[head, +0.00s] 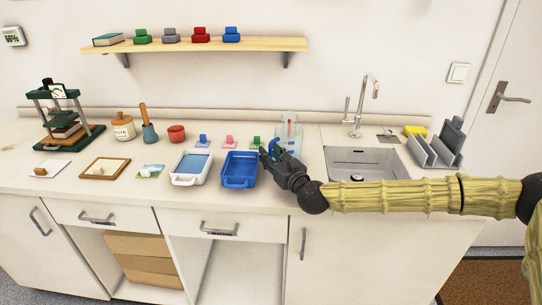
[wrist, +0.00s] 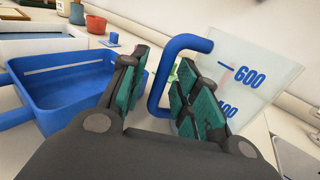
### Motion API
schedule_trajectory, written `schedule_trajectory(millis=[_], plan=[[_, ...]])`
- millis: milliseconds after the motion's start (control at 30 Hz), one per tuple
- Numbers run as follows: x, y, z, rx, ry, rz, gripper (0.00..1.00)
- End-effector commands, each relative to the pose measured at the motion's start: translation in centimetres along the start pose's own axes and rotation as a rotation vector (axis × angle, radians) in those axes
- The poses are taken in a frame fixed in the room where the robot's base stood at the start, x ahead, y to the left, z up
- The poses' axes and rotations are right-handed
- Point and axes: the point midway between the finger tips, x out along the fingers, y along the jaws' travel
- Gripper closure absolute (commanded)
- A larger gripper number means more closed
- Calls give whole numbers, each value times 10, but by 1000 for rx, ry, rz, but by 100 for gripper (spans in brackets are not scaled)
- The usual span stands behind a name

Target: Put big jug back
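The big jug (head: 291,132) is a clear measuring jug with a blue handle, upright on the counter in front of the back wall. In the wrist view the jug (wrist: 250,75) shows blue 600 and 400 marks, and its blue handle (wrist: 157,85) stands between my fingers. My gripper (head: 267,156) reaches in from the right at the handle. In the wrist view my gripper (wrist: 160,90) is open, with a gap visible between the left finger and the handle. The jug's lower part is partly hidden by the right finger.
A blue tray (head: 240,183) and a white tray (head: 185,181) lie left of my gripper. The sink (head: 365,152) is right of the jug, behind my arm. Small coloured blocks stand behind the trays. A wall shelf (head: 200,46) hangs above.

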Motion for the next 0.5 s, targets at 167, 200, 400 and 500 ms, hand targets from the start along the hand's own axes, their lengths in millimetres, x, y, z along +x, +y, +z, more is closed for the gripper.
schedule_trajectory(millis=[167,200,400,500], plan=[[-5,-1,1,1,0,-1,68],[-10,-2,1,1,0,-2,68],[-44,-1,1,1,0,0,68],[-63,-1,1,1,0,-1,68]])
